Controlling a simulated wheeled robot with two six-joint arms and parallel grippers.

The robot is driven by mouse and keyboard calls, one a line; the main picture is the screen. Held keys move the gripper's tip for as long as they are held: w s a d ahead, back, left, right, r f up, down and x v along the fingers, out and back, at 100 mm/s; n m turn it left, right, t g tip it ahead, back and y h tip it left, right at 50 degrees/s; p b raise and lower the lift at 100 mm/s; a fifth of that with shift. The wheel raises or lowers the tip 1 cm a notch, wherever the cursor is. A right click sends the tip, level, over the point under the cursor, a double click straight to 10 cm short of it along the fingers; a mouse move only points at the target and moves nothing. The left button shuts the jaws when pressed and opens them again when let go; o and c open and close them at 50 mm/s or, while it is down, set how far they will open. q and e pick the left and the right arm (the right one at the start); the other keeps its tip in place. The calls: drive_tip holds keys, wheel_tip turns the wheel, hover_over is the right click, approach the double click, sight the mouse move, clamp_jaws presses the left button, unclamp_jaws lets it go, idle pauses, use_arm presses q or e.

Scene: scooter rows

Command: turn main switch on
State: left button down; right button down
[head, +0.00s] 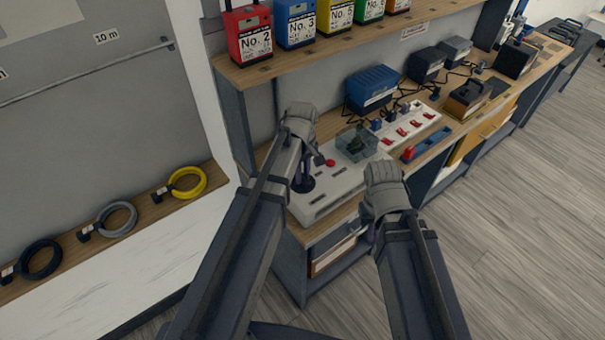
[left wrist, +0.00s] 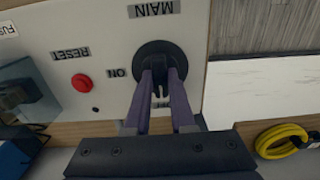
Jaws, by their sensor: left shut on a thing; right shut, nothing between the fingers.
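The main switch is a round black dial (left wrist: 160,62) on a pale panel, with a MAIN label (left wrist: 154,9) beside it and an ON label (left wrist: 116,73) to its left; the lettering appears upside down. My left gripper (left wrist: 163,78) has its two purple fingers closed on the switch's handle, which is mostly hidden between them. In the head view the dial (head: 302,184) sits on the pale console (head: 325,197), under my left gripper's fingers (head: 303,172). I cannot tell which position the handle points to. My right gripper (head: 368,230) is shut and empty at the console's front right.
A red RESET button (left wrist: 82,82) is near the dial. A clear box (head: 356,143) and a white strip with red switches (head: 408,127) are on the bench to the right. A shelf with coloured battery packs (head: 248,35) hangs above. The floor at right (head: 520,220) is clear.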

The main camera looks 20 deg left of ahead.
use_arm(q)
drive_tip(key=shift+m, duration=0.3)
drive_tip(key=m, duration=0.3)
drive_tip(key=shift+m, duration=0.3)
drive_tip(key=m, duration=0.4)
drive_tip(key=shift+m, duration=0.3)
drive_tip(key=m, duration=0.4)
drive_tip(key=shift+m, duration=2.5)
drive_tip(key=c, duration=0.8)
unclamp_jaws()
drive_tip(key=shift+o, duration=0.2)
